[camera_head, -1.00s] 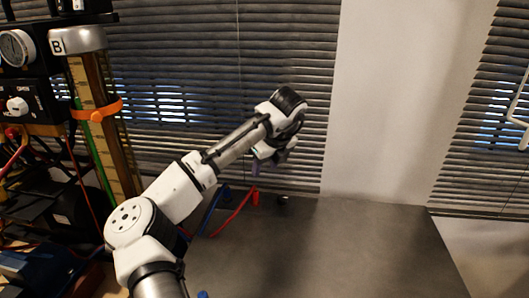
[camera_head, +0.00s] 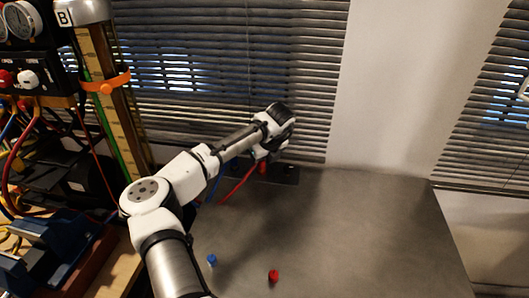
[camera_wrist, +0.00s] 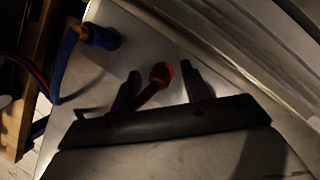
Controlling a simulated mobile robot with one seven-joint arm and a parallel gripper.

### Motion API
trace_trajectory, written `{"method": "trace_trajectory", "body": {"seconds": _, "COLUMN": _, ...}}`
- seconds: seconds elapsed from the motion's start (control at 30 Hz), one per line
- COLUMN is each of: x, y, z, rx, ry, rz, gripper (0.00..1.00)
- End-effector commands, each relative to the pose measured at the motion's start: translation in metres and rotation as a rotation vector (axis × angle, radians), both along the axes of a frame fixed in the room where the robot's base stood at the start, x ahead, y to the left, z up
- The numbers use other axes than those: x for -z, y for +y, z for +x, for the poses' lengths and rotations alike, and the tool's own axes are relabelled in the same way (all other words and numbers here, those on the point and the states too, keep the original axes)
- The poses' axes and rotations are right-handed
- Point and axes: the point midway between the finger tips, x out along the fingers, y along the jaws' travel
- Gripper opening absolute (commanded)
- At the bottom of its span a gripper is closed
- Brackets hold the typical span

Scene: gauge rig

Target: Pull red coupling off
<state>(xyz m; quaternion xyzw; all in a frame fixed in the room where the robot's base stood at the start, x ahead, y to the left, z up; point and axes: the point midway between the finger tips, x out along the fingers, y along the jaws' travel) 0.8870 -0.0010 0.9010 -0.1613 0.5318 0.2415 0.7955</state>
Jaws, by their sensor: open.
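The red coupling (camera_head: 263,168) stands at the back of the grey table with a red hose (camera_head: 238,184) running from it down to the left. My gripper (camera_head: 266,155) is just above it, partly hiding it. In the wrist view, the two dark fingers of my gripper (camera_wrist: 160,76) are apart, one on each side of the red coupling (camera_wrist: 161,73). I see a gap on both sides, and cannot tell how deep the coupling sits between the fingers.
A blue coupling with a blue hose (camera_wrist: 99,37) is to the left in the wrist view. A blue cap (camera_head: 212,260) and a red cap (camera_head: 273,276) lie on the table (camera_head: 360,230), whose right part is clear. Window blinds (camera_head: 300,80) rise behind. A gauge rack (camera_head: 35,80) stands left.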

Motion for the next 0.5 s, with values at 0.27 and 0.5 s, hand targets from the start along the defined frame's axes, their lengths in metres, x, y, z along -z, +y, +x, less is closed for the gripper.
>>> {"method": "trace_trajectory", "body": {"seconds": 0.27, "x": 0.0046, "y": 0.0009, "z": 0.0015, "rx": 0.000, "ry": 0.000, "rz": 0.000, "gripper": 0.47}}
{"method": "trace_trajectory", "body": {"seconds": 0.5, "x": 0.0042, "y": 0.0008, "z": 0.0014, "rx": 0.000, "ry": 0.000, "rz": 0.000, "gripper": 0.26}}
